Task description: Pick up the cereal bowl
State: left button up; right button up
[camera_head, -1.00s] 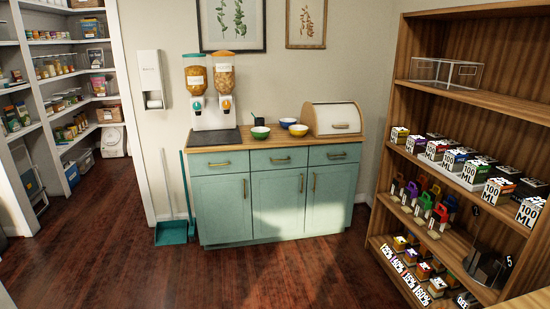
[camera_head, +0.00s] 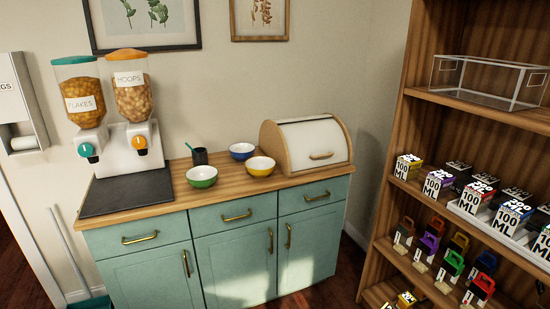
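Three bowls stand on the wooden top of the green cabinet (camera_head: 150,216). The green bowl (camera_head: 202,179) is nearest the front edge, just right of a dark mat. The blue bowl (camera_head: 242,151) stands farther back. The yellow bowl (camera_head: 261,167) is to the right, close to the bread box. All three look upright and white inside; I cannot see any contents. Which one is the cereal bowl I cannot tell. Neither of my grippers shows in the head view.
A twin cereal dispenser (camera_head: 130,140) stands at the left behind the dark mat (camera_head: 128,192). A dark cup (camera_head: 199,156) is behind the green bowl. The bread box (camera_head: 310,146) is at the right end. A wooden shelf (camera_head: 400,215) with boxes bounds the right side.

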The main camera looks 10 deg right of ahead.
aim_at(260, 167)
jog(key=i+l, duration=0.2)
jog(key=i, duration=0.4)
jog(key=i+l+z, duration=0.1)
jog(key=i, duration=0.5)
